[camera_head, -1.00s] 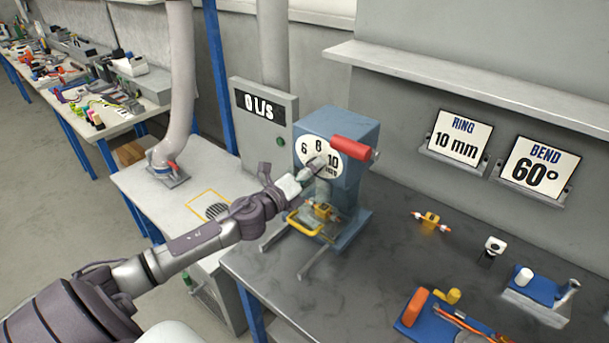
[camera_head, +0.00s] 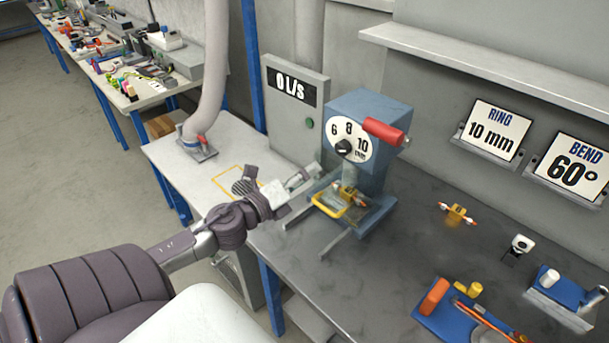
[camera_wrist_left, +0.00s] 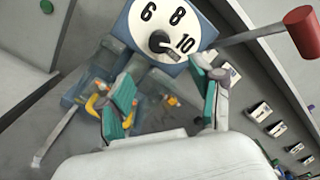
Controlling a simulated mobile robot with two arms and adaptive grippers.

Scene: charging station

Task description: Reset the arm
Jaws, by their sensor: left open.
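My left gripper (camera_head: 310,177) is open and empty. It hangs in front and to the left of the blue press-like machine (camera_head: 366,122), apart from it. In the left wrist view its two green-padded fingers (camera_wrist_left: 163,101) stand wide apart, with the machine's dial (camera_wrist_left: 167,32) beyond them. The dial (camera_head: 350,140) is white, marked 6, 8 and 10, and its black knob (camera_head: 344,147) points toward 10. A red-handled lever (camera_head: 384,132) sticks out at the machine's upper right. My right gripper is in neither view.
A yellow-handled clear guard (camera_head: 328,206) sits low on the machine. A grey box reading 0 L/s (camera_head: 296,103) stands behind left. Orange-tipped yellow fittings (camera_head: 457,213) and a blue fixture (camera_head: 447,318) lie on the dark table's right side. The table's front middle is clear.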

